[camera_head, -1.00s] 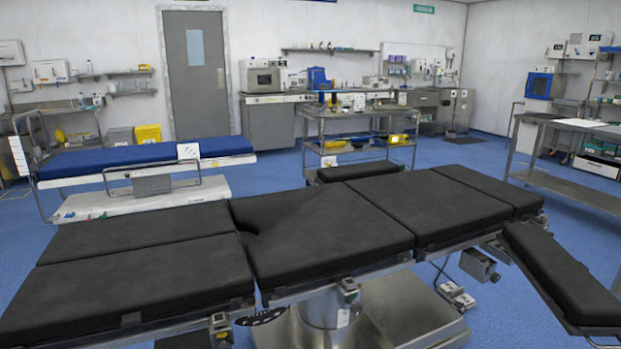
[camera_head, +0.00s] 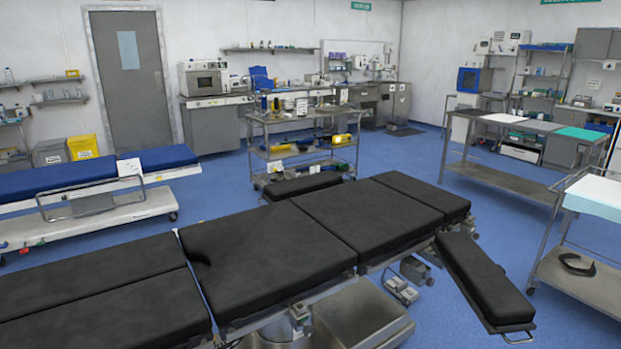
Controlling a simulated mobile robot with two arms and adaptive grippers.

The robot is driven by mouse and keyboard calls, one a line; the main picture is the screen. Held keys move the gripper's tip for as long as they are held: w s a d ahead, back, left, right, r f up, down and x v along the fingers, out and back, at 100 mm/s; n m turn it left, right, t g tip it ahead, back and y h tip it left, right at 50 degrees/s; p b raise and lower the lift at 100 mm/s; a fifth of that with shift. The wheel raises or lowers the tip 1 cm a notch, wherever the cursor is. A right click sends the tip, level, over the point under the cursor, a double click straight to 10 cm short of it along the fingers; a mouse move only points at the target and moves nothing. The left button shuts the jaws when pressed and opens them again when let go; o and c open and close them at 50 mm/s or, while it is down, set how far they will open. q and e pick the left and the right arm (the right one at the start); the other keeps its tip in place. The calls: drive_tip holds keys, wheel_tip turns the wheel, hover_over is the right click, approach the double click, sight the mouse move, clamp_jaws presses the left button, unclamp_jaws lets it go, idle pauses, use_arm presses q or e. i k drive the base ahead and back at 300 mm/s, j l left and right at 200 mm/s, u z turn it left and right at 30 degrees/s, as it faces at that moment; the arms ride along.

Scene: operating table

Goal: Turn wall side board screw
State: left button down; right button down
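The operating table (camera_head: 265,262) with black pads stretches from the lower left to the centre right. A small black padded side board (camera_head: 303,186) shows on its far side, towards the back wall. Another black padded side board (camera_head: 485,280) angles out from the near right side. I cannot make out a side board screw; any under the far board is hidden or too small to tell. Neither of my grippers is in view.
A steel trolley (camera_head: 256,160) with supplies stands behind the table. A blue-padded stretcher (camera_head: 60,181) is at the left. A steel side table (camera_head: 500,180) and a cart (camera_head: 573,279) stand at the right. Blue floor (camera_head: 400,155) is clear between trolley and side table.

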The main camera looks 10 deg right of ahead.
sight(430, 281)
drive_tip(key=z, duration=1.65)
drive_tip(key=i+l+z, duration=0.3)
drive_tip(key=i, duration=0.25)
drive_tip(key=i+l+z, duration=0.3)
drive_tip(key=i, duration=0.3)
drive_tip(key=i+l+z, duration=0.1)
drive_tip(key=i+z, duration=0.2)
drive_tip(key=i, duration=0.3)
